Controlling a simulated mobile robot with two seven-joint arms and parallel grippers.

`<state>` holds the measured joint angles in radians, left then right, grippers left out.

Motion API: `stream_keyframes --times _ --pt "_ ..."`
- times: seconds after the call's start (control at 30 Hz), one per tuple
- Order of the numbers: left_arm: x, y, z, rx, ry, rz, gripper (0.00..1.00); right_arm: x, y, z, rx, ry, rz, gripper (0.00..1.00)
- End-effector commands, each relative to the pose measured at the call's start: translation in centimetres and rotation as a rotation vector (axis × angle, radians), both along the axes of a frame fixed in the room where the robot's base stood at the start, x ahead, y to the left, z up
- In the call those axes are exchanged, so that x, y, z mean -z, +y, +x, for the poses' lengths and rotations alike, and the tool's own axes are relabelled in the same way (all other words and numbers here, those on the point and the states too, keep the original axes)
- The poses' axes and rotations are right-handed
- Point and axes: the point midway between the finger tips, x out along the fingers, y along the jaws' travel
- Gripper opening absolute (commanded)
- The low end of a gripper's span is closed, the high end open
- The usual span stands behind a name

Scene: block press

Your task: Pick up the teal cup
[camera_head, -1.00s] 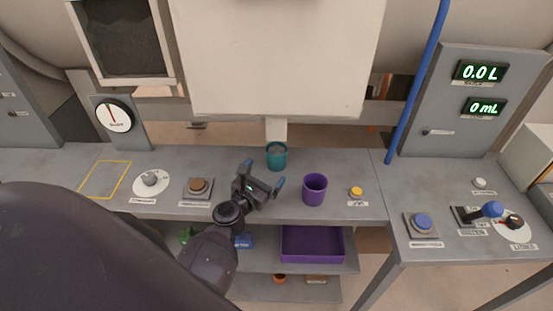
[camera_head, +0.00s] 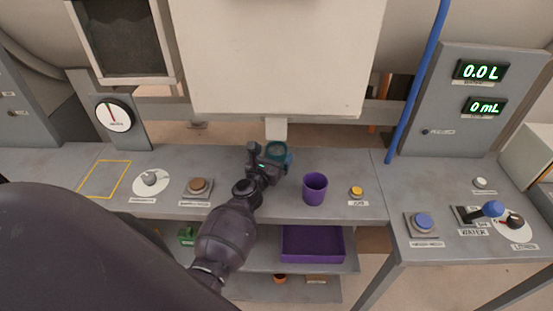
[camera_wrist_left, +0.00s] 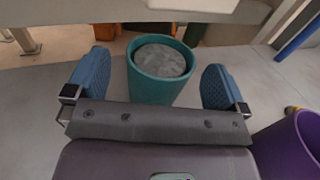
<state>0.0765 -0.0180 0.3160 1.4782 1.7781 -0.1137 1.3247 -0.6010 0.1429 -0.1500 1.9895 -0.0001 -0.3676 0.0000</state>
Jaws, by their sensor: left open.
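The teal cup (camera_head: 277,149) stands upright on the grey bench below the white panel, and my left gripper partly hides it in the head view. In the left wrist view the teal cup (camera_wrist_left: 160,75) holds a grey, rough-topped material. My left gripper (camera_head: 270,157) is at the cup, and in the left wrist view (camera_wrist_left: 158,88) its two blue fingertips are apart, one on each side of the cup. Gaps show between the cup and both fingers, so it is open and empty. My right gripper is not in view.
A purple cup (camera_head: 315,189) stands close to the right of my left gripper. A yellow button (camera_head: 356,192) is further right, and a brown button (camera_head: 198,187) is to the left. A purple tray (camera_head: 312,258) sits on the shelf below. The panel (camera_head: 278,60) hangs above the teal cup.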

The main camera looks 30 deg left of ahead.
Motion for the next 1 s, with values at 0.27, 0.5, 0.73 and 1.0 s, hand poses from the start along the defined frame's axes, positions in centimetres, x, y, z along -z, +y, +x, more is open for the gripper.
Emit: stream_keyframes --times 0.27,0.5,0.73,1.0 --pt "0.0 0.4 2.6 0.000 0.000 0.002 1.00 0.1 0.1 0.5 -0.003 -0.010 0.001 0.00" --pt "0.0 0.4 2.8 0.000 0.000 0.002 1.00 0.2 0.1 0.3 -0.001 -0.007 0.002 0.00" --pt "0.0 0.4 2.7 0.001 0.000 0.002 0.68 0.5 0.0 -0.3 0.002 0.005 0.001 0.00" --pt "0.0 0.4 2.7 0.001 0.000 0.002 0.45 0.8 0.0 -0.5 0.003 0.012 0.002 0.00"
